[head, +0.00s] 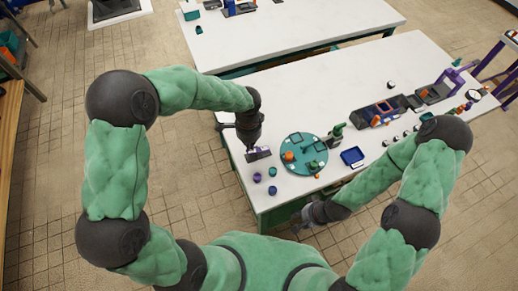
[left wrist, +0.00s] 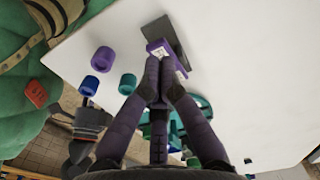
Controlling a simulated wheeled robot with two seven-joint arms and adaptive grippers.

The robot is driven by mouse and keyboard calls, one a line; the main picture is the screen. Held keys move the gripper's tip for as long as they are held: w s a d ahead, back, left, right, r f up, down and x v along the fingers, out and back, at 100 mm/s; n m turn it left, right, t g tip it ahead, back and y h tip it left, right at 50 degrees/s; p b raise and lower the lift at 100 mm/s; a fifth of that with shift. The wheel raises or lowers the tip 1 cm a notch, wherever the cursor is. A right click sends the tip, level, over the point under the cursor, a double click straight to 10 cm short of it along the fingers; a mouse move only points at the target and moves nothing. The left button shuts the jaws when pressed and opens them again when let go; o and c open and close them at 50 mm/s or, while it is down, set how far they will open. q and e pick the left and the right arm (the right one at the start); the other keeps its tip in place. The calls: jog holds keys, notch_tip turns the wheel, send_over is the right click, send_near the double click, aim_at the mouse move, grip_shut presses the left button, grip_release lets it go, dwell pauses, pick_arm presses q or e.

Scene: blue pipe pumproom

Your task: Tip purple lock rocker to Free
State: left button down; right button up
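The purple lock rocker (head: 263,153) is on a dark base near the left end of the front white table. In the left wrist view the rocker (left wrist: 158,46) shows a pale label with small marks and sits beside a grey plate (left wrist: 172,38). My left gripper (head: 250,146) points down at it. In the left wrist view its fingertips (left wrist: 159,62) are together, at or just over the rocker's labelled face; I cannot tell whether they touch it. Part of the rocker is hidden behind the fingers. My right gripper (head: 312,214) is low by the table's front edge, its fingers unclear.
A round teal tray (head: 296,167) with small parts stands right of the rocker. Purple (head: 257,177) and blue (head: 272,190) cylinders stand in front. A blue tray (head: 352,157) lies further right. The table (head: 290,105) behind the rocker is clear.

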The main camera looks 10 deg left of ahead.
pick_arm(q)
jog(key=shift+f, duration=0.1)
dwell(0.3)
jog(key=shift+f+b, duration=1.25)
jog(key=shift+f, duration=0.5)
jog(key=shift+r+p, duration=3.45)
jog(key=shift+r, duration=0.85)
jog(key=shift+f, duration=0.15)
